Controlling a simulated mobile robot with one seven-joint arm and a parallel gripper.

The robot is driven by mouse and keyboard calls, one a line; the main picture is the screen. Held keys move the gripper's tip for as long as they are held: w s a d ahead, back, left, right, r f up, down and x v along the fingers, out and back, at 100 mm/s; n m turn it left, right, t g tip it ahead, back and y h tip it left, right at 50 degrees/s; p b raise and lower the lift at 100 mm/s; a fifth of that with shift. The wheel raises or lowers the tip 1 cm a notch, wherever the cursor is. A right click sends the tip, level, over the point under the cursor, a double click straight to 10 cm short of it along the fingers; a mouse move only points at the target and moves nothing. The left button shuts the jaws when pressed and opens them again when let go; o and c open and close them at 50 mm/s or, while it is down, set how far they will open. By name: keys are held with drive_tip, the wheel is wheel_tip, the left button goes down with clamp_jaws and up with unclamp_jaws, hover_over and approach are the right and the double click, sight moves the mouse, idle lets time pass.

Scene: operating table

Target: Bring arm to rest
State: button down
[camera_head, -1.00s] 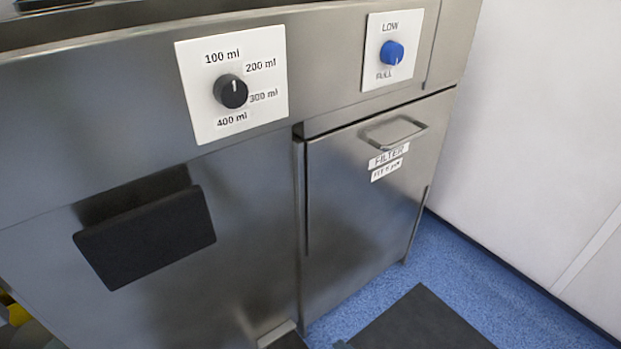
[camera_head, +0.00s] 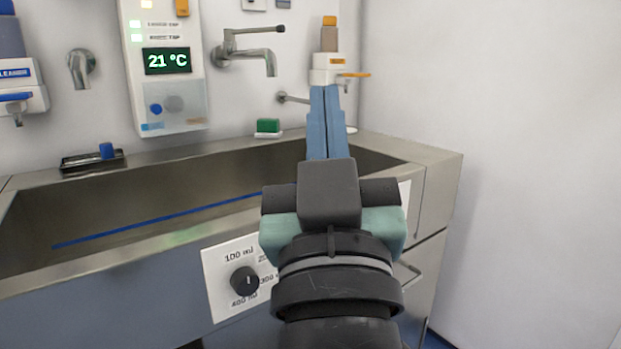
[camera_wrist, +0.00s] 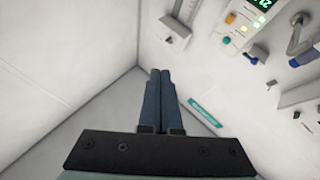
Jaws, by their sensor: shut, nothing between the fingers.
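My gripper (camera_head: 324,92) is raised in front of the right end of the steel sink in the head view. Its two blue fingers are together, point up and away, and hold nothing. In the wrist view my gripper (camera_wrist: 160,74) also shows shut, with white wall and the room corner beyond the fingertips. My arm's wrist hides part of the sink front and the dial panel (camera_head: 217,297) behind it.
The sink basin (camera_head: 60,243) spans the left. On the wall are a panel reading 21 °C (camera_head: 165,60), a tap (camera_head: 262,55) and a dispenser (camera_head: 328,68) close to my fingertips. A green-topped block (camera_head: 268,126) sits on the back rim. The right side is bare wall.

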drive_tip(key=s+a+r+m+t+p, duration=0.1)
drive_tip(key=s+r+m+t+p, duration=0.15)
drive_tip(key=s+r, duration=0.7)
wheel_tip(320, 180, up, 37)
drive_tip(key=w+p, duration=0.2)
drive_tip(key=p, duration=3.4)
drive_tip(key=shift+w+a+n, duration=0.15)
drive_tip(key=shift+w+n, duration=0.05)
drive_tip(key=shift+n, duration=0.25)
